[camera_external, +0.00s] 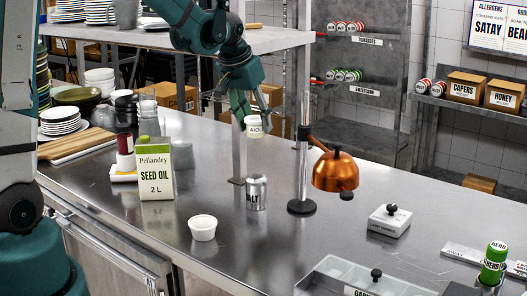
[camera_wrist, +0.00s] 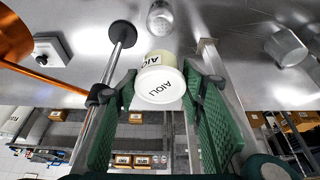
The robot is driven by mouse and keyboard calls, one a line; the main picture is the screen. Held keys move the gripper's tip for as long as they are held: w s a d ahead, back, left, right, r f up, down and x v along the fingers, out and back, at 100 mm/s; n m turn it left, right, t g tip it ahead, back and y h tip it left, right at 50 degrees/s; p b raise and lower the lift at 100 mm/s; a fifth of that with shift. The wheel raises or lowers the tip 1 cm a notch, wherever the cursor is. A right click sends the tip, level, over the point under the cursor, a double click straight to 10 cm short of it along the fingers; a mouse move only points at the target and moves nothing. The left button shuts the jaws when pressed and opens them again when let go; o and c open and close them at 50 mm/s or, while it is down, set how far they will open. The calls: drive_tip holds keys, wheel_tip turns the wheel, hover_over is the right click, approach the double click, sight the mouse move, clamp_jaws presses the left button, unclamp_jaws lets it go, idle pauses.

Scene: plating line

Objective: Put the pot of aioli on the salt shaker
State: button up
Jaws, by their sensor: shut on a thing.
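The pot of aioli (camera_external: 254,131) is a small cream pot with a white lid marked AIOLI. My gripper (camera_external: 254,117) is shut on it and holds it in the air above the counter. In the wrist view the pot (camera_wrist: 160,82) sits between the two green fingers (camera_wrist: 160,92), its lettered lid facing the camera. The salt shaker (camera_external: 256,192) is a silver cylinder lettered "ALT", upright on the steel counter, below the held pot in the external view and apart from it. The shaker's holed top (camera_wrist: 160,18) shows beyond the pot in the wrist view.
A copper lamp (camera_external: 336,172) on a steel post stands right of the shaker. A white bowl (camera_external: 203,227) and a seed oil can (camera_external: 157,171) stand to the left. An upper shelf (camera_external: 180,38) runs behind my arm.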

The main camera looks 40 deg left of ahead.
drive_tip(key=shift+f, duration=1.05)
hover_over(256, 176)
drive_tip(key=shift+f, duration=2.9)
drive_tip(key=shift+f, duration=0.1)
drive_tip(key=shift+f, duration=2)
drive_tip(key=shift+f, duration=0.15)
drive_tip(key=o, duration=0.9)
drive_tip(key=shift+r, duration=0.2)
